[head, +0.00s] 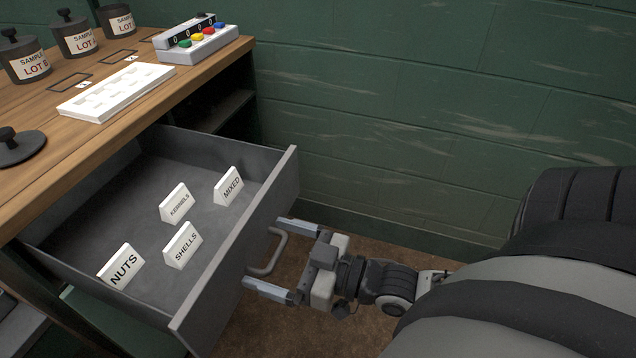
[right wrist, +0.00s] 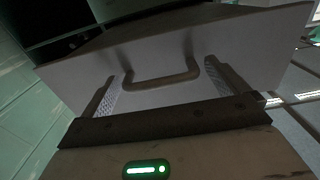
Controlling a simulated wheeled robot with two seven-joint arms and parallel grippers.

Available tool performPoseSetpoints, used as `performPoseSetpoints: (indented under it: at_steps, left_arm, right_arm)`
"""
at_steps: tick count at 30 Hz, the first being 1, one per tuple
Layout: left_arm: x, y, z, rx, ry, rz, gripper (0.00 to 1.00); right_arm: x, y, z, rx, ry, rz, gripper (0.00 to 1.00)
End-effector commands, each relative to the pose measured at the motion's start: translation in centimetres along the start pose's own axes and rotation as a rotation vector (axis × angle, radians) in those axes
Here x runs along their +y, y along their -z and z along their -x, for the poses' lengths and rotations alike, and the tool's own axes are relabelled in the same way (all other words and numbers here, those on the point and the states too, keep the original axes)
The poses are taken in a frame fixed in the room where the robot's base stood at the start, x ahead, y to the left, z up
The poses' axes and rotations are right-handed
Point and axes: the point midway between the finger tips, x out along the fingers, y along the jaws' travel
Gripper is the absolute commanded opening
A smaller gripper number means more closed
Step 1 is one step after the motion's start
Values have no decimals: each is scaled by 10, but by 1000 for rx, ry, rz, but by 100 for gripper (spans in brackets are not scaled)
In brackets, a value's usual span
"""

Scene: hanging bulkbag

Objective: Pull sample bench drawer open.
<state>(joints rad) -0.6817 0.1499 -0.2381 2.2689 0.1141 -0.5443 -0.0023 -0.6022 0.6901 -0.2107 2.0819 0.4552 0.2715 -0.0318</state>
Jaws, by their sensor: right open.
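The sample bench drawer (head: 236,246) stands well out from the bench in the head view, its inside showing. Its grey bar handle (head: 268,256) is on the front face. My right gripper (head: 267,255) is open, its two fingers on either side of the handle and apart from each other. In the right wrist view, the handle (right wrist: 163,82) lies between the two open fingers (right wrist: 165,88), in front of the drawer face (right wrist: 240,50). I cannot tell whether a finger touches the handle. My left gripper is not in view.
Signs reading NUTS (head: 121,266), SHELLS (head: 183,245), KERNELS (head: 175,204) and MIXED (head: 228,187) stand in the drawer. The wooden bench top (head: 135,128) holds jars, a white tray (head: 117,91) and a button box (head: 197,42). A green block wall (head: 420,110) is behind.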

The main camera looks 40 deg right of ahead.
Motion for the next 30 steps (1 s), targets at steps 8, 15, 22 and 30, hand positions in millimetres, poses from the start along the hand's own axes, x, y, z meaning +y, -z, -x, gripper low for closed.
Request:
performPoseSetpoints:
  at_steps: [8,15,22,30]
  left_arm:
    - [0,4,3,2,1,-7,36]
    - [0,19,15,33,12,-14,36]
    - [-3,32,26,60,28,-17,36]
    - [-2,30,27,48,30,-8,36]
  right_arm:
    - [0,0,22,-5,0,-1,99]
    - [0,0,78,-10,0,-2,99]
    - [0,0,129,-7,1,-1,99]
    - [0,0,157,-1,1,-1,99]
